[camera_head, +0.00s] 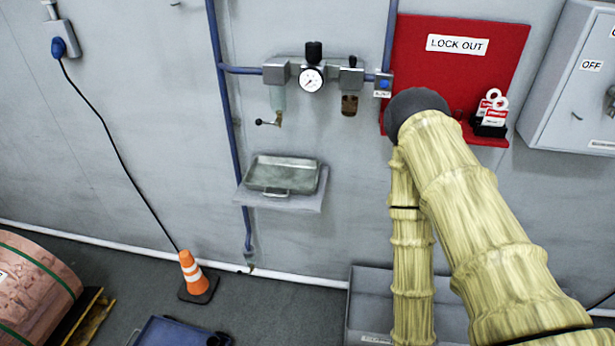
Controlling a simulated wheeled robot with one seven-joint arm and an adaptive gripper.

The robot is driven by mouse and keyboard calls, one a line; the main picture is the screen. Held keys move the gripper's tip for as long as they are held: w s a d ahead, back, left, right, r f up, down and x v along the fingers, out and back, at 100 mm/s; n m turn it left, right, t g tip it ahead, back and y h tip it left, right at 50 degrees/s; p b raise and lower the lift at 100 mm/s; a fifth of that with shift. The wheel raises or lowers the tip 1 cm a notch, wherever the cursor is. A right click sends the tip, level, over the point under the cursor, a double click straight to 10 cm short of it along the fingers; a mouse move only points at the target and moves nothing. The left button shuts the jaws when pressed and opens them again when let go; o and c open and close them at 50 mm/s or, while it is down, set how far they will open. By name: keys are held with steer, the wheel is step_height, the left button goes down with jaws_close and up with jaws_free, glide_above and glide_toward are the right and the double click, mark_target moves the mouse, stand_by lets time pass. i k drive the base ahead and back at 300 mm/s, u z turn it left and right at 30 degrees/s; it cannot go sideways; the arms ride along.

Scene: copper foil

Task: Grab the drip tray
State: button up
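The drip tray (283,174) is a shallow grey metal tray with a handle at its front edge. It sits on a small grey wall shelf (312,202) below the air regulator, left of the picture's middle. My arm, in a yellowish cover with a dark rounded joint, fills the right part of the head view, to the right of the tray and apart from it. One section of the arm hangs down toward the bottom edge. My gripper is not in view.
A regulator with a gauge (311,80) and a small lever valve (269,123) hang above the tray. A blue pipe (224,100) runs down left of the shelf. A red lockout board (455,70) and grey bin (368,300) are right. An orange cone (192,272) stands lower left.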

mark_target(279, 174)
steer(key=z, duration=0.25)
steer(key=i, duration=0.35)
steer(key=u, duration=1.4)
